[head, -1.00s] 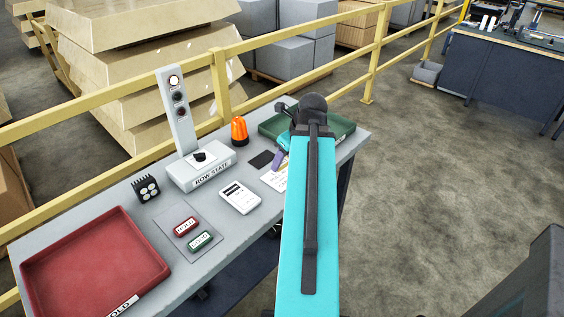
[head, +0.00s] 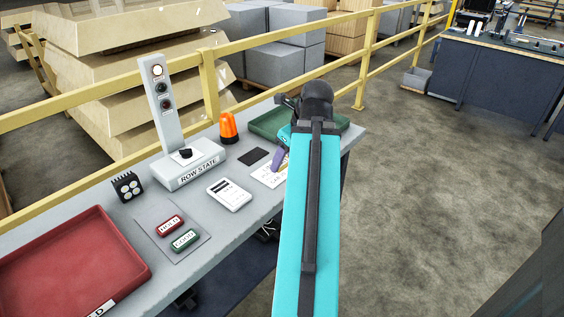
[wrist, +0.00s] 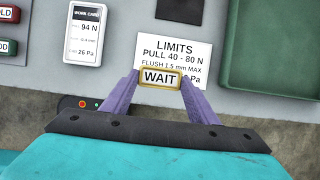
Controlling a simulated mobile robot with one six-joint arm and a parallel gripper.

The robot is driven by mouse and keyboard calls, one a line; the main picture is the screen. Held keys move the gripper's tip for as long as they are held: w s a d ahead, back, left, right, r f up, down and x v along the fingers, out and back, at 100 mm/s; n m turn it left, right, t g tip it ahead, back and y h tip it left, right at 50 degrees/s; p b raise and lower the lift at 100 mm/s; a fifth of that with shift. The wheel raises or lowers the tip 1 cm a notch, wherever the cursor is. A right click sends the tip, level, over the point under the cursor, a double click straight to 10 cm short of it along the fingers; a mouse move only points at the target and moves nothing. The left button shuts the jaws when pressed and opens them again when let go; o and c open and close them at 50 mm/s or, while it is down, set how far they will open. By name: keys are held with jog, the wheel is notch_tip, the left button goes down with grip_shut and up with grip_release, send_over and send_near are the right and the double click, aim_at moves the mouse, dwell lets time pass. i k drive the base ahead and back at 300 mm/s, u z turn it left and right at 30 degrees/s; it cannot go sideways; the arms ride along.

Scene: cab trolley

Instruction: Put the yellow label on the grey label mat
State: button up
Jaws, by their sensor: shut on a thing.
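My gripper (wrist: 160,80) has two purple fingers shut on the yellow label (wrist: 160,78), a small yellow-rimmed plate reading WAIT. It is held over the lower part of the white LIMITS card. I cannot tell how high above the card it is. In the head view my gripper (head: 278,160) shows beside my turquoise arm, which hides most of it. The grey label mat (head: 159,215) lies on the bench to the left, apart from my gripper. A red HOLD label (head: 170,225) and a green GOOD label (head: 185,241) lie on it, with bare mat above them.
The work card (head: 229,194) lies between the mat and the LIMITS card (head: 264,179). The ROW STATE post (head: 187,165), black lamp block (head: 127,186) and orange beacon (head: 228,128) stand behind. A red tray (head: 125,260) is left, a green tray (head: 262,127) right. A yellow railing runs behind.

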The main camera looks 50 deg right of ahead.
aim_at(157, 214)
jog(key=k, duration=1.5)
